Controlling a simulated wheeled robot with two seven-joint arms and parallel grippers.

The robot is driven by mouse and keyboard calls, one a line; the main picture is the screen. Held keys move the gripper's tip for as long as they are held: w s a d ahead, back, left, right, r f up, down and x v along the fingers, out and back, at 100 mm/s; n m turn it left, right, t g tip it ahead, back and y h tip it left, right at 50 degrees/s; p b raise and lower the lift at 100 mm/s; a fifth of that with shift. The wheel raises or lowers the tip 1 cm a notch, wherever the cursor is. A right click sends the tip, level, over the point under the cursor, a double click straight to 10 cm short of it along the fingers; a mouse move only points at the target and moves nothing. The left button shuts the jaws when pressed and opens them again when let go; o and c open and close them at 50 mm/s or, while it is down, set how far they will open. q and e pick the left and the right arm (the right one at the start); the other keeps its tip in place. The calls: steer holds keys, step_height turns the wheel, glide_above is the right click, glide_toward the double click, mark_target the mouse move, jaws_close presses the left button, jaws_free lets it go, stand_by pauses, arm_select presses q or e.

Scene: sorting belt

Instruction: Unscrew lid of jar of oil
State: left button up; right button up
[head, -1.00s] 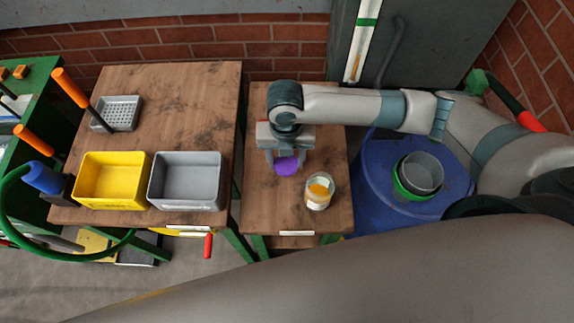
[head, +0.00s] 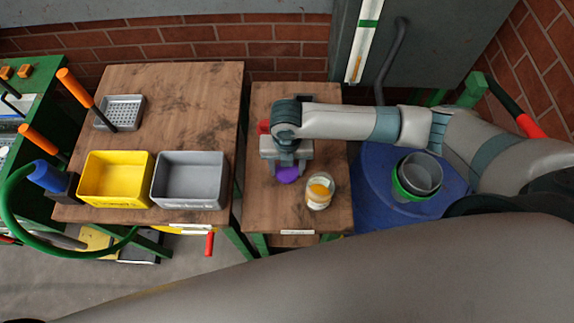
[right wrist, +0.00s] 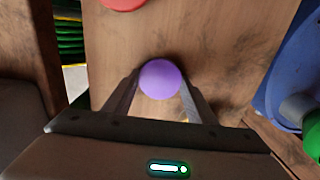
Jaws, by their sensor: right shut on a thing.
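A purple round lid-like piece (head: 287,174) is between the fingers of my right gripper (head: 287,167), over the small wooden table. In the right wrist view the purple piece (right wrist: 160,80) fills the gap between the fingertips, and the gripper is shut on it. I cannot tell whether a jar is under it, because the gripper and the piece cover that spot. A clear glass jar (head: 319,193) with yellow-orange content stands upright on the table, to the right of and nearer than the gripper. My left gripper is not in view.
A red object (head: 263,127) stands behind my right gripper and is partly hidden. The small table (head: 325,222) has bare wood around the jar. A yellow bin (head: 115,204) and a grey bin (head: 188,204) stand on the left table. A blue barrel (head: 385,220) is at right.

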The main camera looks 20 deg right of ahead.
mark_target(287, 172)
steer(key=shift+f, duration=0.15)
steer(key=o, duration=1.2)
step_height(287, 172, up, 12)
steer(key=b, duration=0.3)
steer(key=shift+r, duration=0.2)
steer(key=shift+a+f, duration=0.1)
